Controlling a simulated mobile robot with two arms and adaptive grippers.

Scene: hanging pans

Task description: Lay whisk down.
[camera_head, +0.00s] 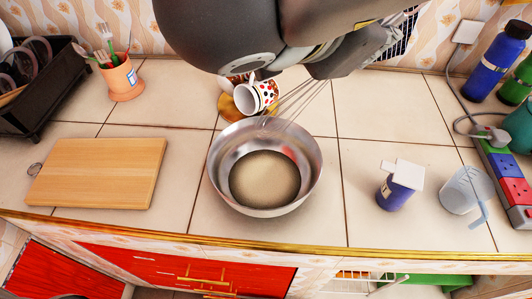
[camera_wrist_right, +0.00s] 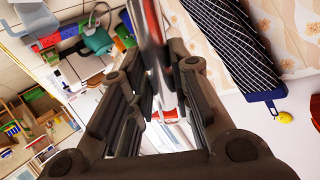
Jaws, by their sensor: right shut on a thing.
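The whisk (camera_head: 296,104) has thin wire loops that slant down and left from my right gripper (camera_head: 335,62) in the head view. Its wires end over the back rim of the metal bowl (camera_head: 218,172); I cannot tell whether they touch it. The bowl stands upright on the counter and has pale contents. In the right wrist view my right gripper (camera_wrist_right: 163,90) is shut on the whisk's shiny metal handle (camera_wrist_right: 152,25). My right arm covers the handle in the head view. My left gripper is not in view.
A wooden cutting board (camera_head: 95,172) lies left of the bowl on the tiled counter (camera_head: 365,115). Dotted cups (camera_head: 254,97) are behind the bowl. A blue jar (camera_head: 393,194) and a clear jug (camera_head: 465,190) stand right. Free tiles lie between bowl and jar.

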